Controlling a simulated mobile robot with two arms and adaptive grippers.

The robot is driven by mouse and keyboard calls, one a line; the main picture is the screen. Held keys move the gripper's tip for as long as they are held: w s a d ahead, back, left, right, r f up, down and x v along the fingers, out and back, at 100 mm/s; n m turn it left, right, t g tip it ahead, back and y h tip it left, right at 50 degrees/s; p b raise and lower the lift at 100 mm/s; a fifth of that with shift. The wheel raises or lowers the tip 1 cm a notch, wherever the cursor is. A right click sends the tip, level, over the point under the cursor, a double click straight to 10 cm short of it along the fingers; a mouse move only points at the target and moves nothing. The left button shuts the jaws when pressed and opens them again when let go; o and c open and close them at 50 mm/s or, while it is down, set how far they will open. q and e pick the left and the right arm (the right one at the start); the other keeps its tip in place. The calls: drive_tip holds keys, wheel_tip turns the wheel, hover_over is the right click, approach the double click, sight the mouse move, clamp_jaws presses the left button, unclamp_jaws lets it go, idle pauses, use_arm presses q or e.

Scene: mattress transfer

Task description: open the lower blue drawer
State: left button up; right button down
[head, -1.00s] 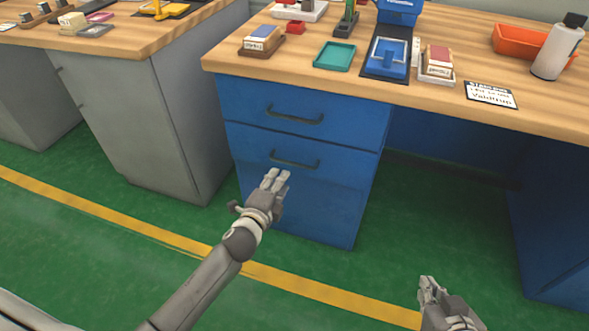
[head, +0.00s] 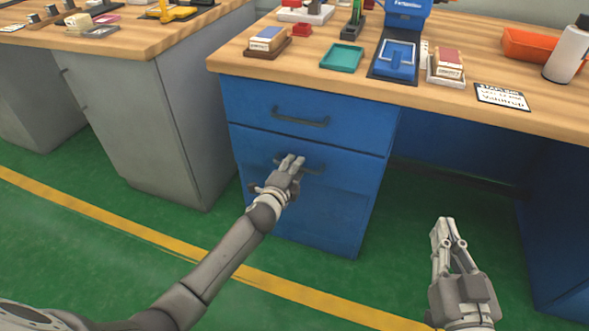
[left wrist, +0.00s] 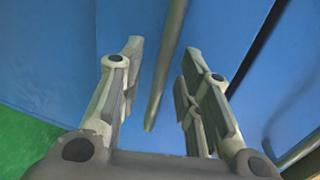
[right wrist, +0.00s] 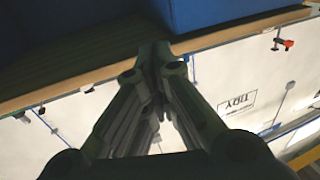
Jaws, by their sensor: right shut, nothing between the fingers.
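The lower blue drawer (head: 340,175) is closed in the cabinet under the wooden desk. Its dark bar handle (head: 313,168) is partly hidden behind my left gripper (head: 291,160) in the head view. In the left wrist view my left gripper (left wrist: 170,75) has its fingers apart, with the handle bar (left wrist: 165,75) running between them. I cannot tell whether either finger touches the bar. My right gripper (head: 443,222) is shut and empty, off to the right over the green floor. Its closed fingertips (right wrist: 157,50) show in the right wrist view.
The upper blue drawer (head: 270,95) is closed just above, with its own handle (head: 300,121). The wooden desktop (head: 440,95) overhangs the cabinet and carries several small items. A grey cabinet (head: 160,120) stands to the left. Open legroom lies right of the drawers.

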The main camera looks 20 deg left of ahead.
use_arm(q)
drive_tip(key=shift+w, duration=0.45)
clamp_jaws()
